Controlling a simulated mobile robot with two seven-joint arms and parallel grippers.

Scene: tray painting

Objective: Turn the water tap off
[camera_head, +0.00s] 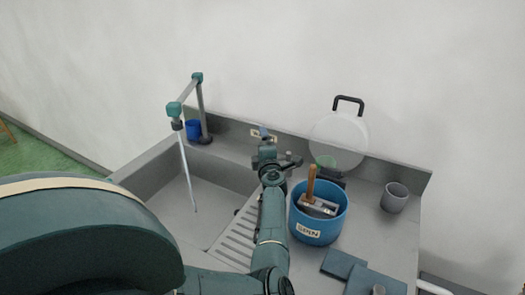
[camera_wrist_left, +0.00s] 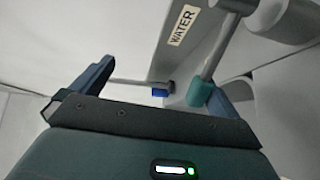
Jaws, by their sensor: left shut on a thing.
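The water tap (camera_head: 201,100) stands at the back left of the sink, with a grey post, a slanted arm and teal joints. A thin pale stream of water (camera_head: 187,165) runs from its spout into the basin. The WATER label (camera_wrist_left: 182,25) is on the back ledge; in the head view my arm partly covers that spot. My left gripper (camera_head: 268,152) is at the ledge beside the label, shut on the tap handle. In the left wrist view a grey rod with a teal end (camera_wrist_left: 200,92) lies close to the right finger. The exact contact is hard to see. My right gripper is out of view.
A blue bin (camera_head: 330,228) holding a wooden-handled tool stands right of my left arm. A grey cup (camera_head: 395,197), a pale round lid (camera_head: 340,140) with a black handle and blue-grey pads (camera_head: 343,263) lie around it. A blue cup (camera_head: 193,130) is behind the spout.

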